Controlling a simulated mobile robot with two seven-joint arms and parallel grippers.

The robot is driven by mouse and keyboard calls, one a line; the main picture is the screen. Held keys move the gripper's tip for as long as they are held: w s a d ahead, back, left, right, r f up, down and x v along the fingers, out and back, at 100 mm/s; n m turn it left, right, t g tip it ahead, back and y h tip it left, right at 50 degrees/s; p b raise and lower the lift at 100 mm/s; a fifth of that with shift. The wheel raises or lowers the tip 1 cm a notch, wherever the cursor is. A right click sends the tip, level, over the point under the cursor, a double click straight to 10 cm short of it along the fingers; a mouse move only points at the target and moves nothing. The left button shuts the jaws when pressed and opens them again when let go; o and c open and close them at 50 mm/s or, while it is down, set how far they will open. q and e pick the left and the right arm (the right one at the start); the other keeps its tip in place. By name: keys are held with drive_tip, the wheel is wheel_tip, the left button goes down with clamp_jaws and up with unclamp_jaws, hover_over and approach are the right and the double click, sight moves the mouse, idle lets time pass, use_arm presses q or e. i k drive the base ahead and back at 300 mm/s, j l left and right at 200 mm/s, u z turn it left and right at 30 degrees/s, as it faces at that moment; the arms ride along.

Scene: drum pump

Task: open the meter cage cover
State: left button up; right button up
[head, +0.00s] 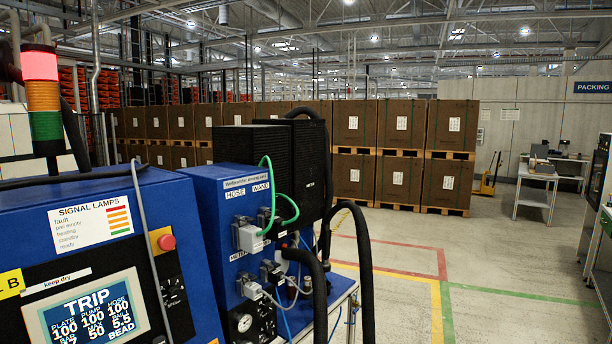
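The blue pump machine (212,190) stands at the left centre with labels for hose and wand. A small partly hidden label (300,247) on it seems to start with "METER". The meter cage cover itself I cannot make out. Black hoses (366,270) and grey plugs hide much of that area. Neither of my grippers is in view.
A blue control cabinet (60,215) at the left has a screen (88,312) reading TRIP, a red button (166,242) and a signal tower (43,95) lit red. Stacked brown boxes (400,125) stand behind. The floor (500,270) at the right is clear.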

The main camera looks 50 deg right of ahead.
sight(309, 135)
drive_tip(key=z, duration=1.55)
drive_tip(key=i+l+u, duration=0.2)
drive_tip(key=u, duration=0.2)
drive_tip(key=i+l+u, duration=0.25)
drive_tip(key=u, duration=0.15)
drive_tip(key=i+l+u, duration=0.1)
drive_tip(key=l, duration=0.25)
drive_tip(key=i+l+u, duration=0.1)
drive_tip(key=i+l, duration=0.15)
drive_tip(key=i+l+u, duration=0.1)
drive_tip(key=l, duration=0.35)
drive_tip(key=i+l, duration=0.15)
drive_tip(key=l, duration=0.2)
drive_tip(key=i+l, duration=0.15)
drive_tip(key=l, duration=0.2)
drive_tip(key=i+l, duration=0.2)
drive_tip(key=l, duration=0.15)
drive_tip(key=u, duration=0.05)
